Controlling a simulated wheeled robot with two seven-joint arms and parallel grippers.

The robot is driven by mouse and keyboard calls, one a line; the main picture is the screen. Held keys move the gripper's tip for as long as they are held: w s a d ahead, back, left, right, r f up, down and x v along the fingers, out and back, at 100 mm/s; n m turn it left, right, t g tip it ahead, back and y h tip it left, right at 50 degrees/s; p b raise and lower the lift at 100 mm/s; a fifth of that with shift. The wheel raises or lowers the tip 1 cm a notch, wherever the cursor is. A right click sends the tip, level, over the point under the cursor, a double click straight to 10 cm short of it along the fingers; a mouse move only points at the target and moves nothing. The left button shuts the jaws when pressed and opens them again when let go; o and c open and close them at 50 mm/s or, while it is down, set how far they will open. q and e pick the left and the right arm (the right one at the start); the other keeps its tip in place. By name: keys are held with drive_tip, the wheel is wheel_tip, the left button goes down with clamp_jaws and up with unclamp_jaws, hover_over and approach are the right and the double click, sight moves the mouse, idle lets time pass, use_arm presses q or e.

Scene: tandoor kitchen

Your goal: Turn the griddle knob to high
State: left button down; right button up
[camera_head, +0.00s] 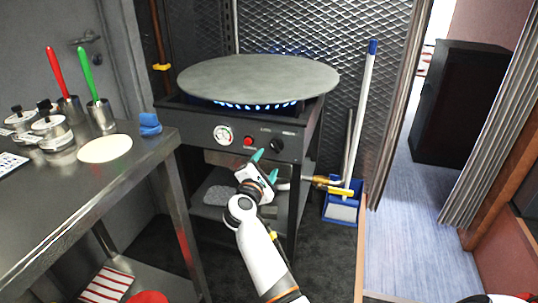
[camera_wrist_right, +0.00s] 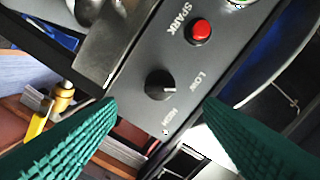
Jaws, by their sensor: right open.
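The griddle knob (camera_head: 277,145) is a small black dial on the dark front panel under the round grey griddle (camera_head: 258,77). In the right wrist view the knob (camera_wrist_right: 159,86) has a pale pointer mark on its right side, facing roughly toward the LOW label (camera_wrist_right: 198,82). The HIGH label (camera_wrist_right: 170,117) is below it. My right gripper (camera_head: 266,165) is in front of the panel, just below and left of the knob. Its green fingers (camera_wrist_right: 161,101) are open and empty, one on each side of the knob in the wrist view. My left gripper is out of view.
Blue flames (camera_head: 255,105) burn under the griddle. A red button (camera_head: 248,141) and a gauge (camera_head: 223,134) sit left of the knob. A steel table (camera_head: 110,180) with cups stands at left. A brass gas valve (camera_head: 325,182) and broom (camera_head: 362,110) are at right.

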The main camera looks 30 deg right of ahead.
sight(274, 149)
drive_tip(key=b+x, duration=0.1)
drive_tip(key=x, duration=0.6)
drive_tip(key=shift+w+d, duration=0.2)
drive_tip(key=shift+w, duration=0.05)
drive_tip(key=shift+c, duration=0.5)
drive_tip(key=shift+f, duration=0.1)
drive_tip(key=c, duration=0.9)
